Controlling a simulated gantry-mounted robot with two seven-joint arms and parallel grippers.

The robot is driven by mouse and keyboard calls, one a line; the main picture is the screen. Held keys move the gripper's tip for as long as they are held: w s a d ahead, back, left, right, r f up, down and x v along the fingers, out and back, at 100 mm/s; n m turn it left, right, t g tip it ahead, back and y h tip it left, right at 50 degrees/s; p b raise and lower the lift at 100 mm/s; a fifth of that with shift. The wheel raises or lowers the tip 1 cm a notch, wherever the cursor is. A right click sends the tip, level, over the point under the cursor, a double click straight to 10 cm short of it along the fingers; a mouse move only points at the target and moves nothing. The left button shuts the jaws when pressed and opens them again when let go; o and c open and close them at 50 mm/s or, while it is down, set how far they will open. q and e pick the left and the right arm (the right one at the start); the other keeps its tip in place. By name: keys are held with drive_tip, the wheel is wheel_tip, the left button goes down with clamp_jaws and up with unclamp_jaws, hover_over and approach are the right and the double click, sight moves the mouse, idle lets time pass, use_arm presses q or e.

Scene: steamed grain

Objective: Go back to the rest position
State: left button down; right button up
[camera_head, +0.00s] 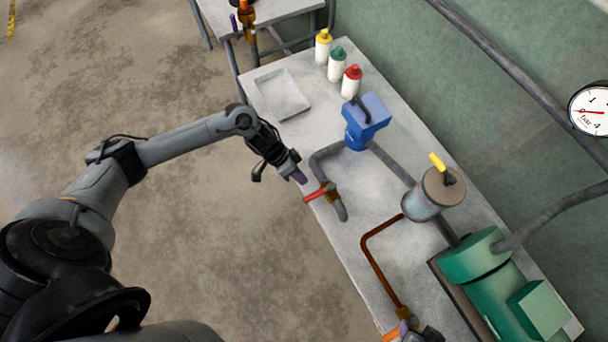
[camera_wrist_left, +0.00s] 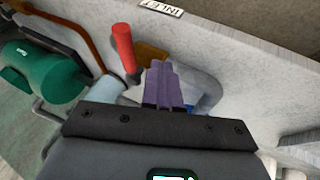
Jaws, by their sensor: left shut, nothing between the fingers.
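My left arm reaches in from the left in the head view. Its gripper (camera_head: 300,178) is beside the bench's near edge, with its purple fingers together and nothing between them. The shut fingers also show in the left wrist view (camera_wrist_left: 165,85). A valve with a red handle (camera_head: 315,195) is very near the fingertips. In the wrist view, the red handle (camera_wrist_left: 124,48) stands just left of the fingers; I cannot tell whether they touch. At the bottom edge, a purple tip and dark parts that look like my right gripper (camera_head: 403,328) are partly cut off beside an orange handle (camera_head: 390,335).
The floor left of the bench is clear.

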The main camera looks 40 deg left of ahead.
use_arm(q)
drive_tip(key=w+v, duration=0.1)
drive_tip(key=v, duration=0.8)
drive_tip(key=s+d+f+g+h+p, duration=0.1)
drive_tip(key=s+d+f, duration=0.2)
drive_tip(key=s+d, duration=0.2)
drive_tip(key=s+d+f+g+h, duration=0.1)
drive_tip(key=s+d+f, duration=0.2)
drive_tip(key=s+d, duration=0.15)
drive_tip(key=s+d+r+n+t+h, duration=0.1)
drive_tip(key=s+d+r+t, duration=0.1)
drive_tip(key=d, duration=0.5)
drive_tip(key=s+d+r+n+t+h, duration=0.1)
drive_tip(key=s+d+n+t, duration=0.1)
drive_tip(key=d, duration=0.5)
drive_tip(key=w+a+r+n+t+y, duration=0.3)
drive_tip(key=a+r+t+y, duration=0.15)
drive_tip(key=a+y, duration=0.25)
drive_tip(key=s+a+r+m+g+y, duration=0.25)
drive_tip(key=s+a+g, duration=0.25)
drive_tip(key=a, duration=0.3)
wheel_tip(320, 180, up, 25)
drive_tip(key=p, duration=2.5)
drive_tip(key=shift+s+a+y, duration=0.25)
drive_tip(key=shift+y, duration=0.1)
